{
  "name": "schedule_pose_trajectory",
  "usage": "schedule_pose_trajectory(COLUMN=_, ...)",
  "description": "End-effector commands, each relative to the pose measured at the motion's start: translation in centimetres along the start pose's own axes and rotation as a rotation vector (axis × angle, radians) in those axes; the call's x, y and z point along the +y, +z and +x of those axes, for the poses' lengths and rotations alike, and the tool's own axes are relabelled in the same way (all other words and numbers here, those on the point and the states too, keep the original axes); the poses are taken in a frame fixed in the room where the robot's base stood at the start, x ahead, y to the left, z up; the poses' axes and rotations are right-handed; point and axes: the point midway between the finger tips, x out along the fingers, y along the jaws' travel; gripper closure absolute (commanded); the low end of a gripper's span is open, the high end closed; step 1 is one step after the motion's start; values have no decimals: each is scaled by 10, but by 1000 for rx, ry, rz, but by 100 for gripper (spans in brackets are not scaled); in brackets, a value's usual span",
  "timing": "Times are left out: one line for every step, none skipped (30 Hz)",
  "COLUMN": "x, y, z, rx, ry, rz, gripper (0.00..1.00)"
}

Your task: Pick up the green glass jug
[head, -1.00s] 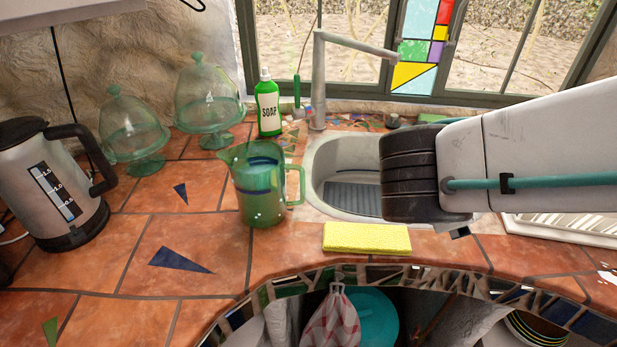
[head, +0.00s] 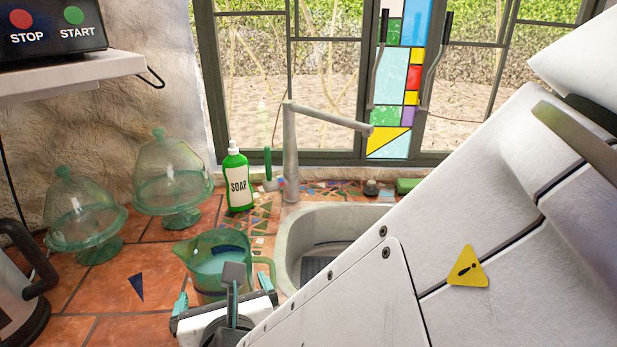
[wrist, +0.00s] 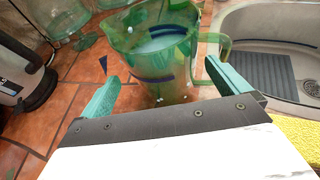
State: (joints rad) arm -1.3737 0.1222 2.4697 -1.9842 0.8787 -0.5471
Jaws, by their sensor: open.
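The green glass jug (head: 207,261) stands upright on the terracotta tiles just left of the sink. Its handle is on the right side and its spout points left. My gripper is open and holds nothing. In the head view my gripper (head: 225,300) is in front of the jug and hides its lower part. I cannot tell whether a finger touches the jug.
A green soap bottle (head: 238,180) stands behind the jug. Two glass domed stands (head: 172,185) are at the back left, and a kettle (head: 20,290) is at far left. The sink (head: 296,240) with its tap (head: 290,150) is right of the jug. A yellow sponge (wrist: 298,135) lies at right.

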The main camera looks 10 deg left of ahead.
Motion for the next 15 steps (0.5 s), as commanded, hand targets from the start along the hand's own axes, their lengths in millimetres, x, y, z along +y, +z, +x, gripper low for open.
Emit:
schedule_pose_trajectory(x=-1, y=-1, z=7, rx=2, ry=-3, rz=0, gripper=0)
schedule_pose_trajectory(x=-1, y=-1, z=10, rx=1, ry=-3, rz=1, gripper=0)
schedule_pose_trajectory(x=-2, y=-1, z=15, rx=1, ry=-4, rz=2, gripper=0)
schedule_pose_trajectory(x=-2, y=-1, z=20, rx=2, ry=-5, rz=2, gripper=0)
schedule_pose_trajectory(x=-2, y=-2, z=25, rx=2, ry=-5, rz=1, gripper=0)
schedule_pose_trajectory(x=-3, y=-2, z=31, rx=2, ry=-6, rz=2, gripper=0)
schedule_pose_trajectory(x=-3, y=-2, z=36, rx=2, ry=-6, rz=2, gripper=0)
schedule_pose_trajectory(x=-3, y=-2, z=40, rx=1, ry=-5, rz=2, gripper=0)
schedule_pose_trajectory(x=-3, y=-2, z=45, rx=1, ry=-5, rz=3, gripper=0)
schedule_pose_trajectory(x=-3, y=-2, z=48, rx=1, ry=-5, rz=2, gripper=0)
schedule_pose_trajectory(x=-3, y=-2, z=51, rx=1, ry=-4, rz=2, gripper=0)
schedule_pose_trajectory(x=-3, y=-2, z=53, rx=1, ry=-4, rz=3, gripper=0)
schedule_pose_trajectory(x=-2, y=-1, z=54, rx=1, ry=-3, rz=3, gripper=0)
schedule_pose_trajectory(x=-2, y=-1, z=55, rx=0, ry=-3, rz=4, gripper=0)
schedule_pose_trajectory(x=-2, y=-1, z=55, rx=0, ry=-2, rz=4, gripper=0)
